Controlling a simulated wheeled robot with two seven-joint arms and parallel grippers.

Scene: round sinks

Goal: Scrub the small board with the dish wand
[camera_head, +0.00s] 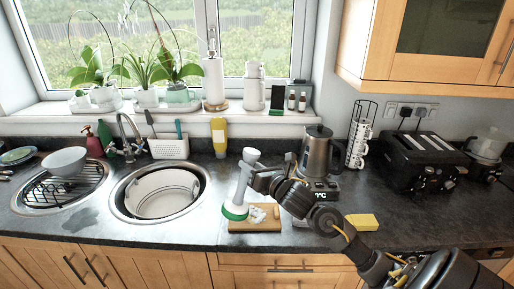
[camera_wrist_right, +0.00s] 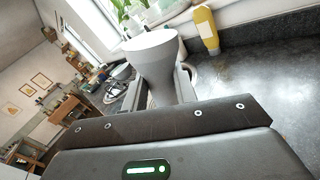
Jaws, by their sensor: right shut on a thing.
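The dish wand (camera_head: 240,190) is white with a green-rimmed round head at its lower end. My right gripper (camera_head: 250,174) is shut on its handle and holds it slightly tilted, head down. The handle's wide pale end (camera_wrist_right: 152,46) shows between the fingers in the right wrist view. The small wooden board (camera_head: 268,226) lies on the counter near its front edge. The wand's head is over the board's left part; I cannot tell if it touches. White patches (camera_head: 258,214) lie on the board, right of the head. My left gripper is not in view.
A kettle (camera_head: 318,152) stands behind my right arm. A yellow sponge (camera_head: 362,222) lies right of the board. A round sink (camera_head: 120,202) with white dishes is to the left. A yellow bottle (camera_head: 219,137) stands at the back.

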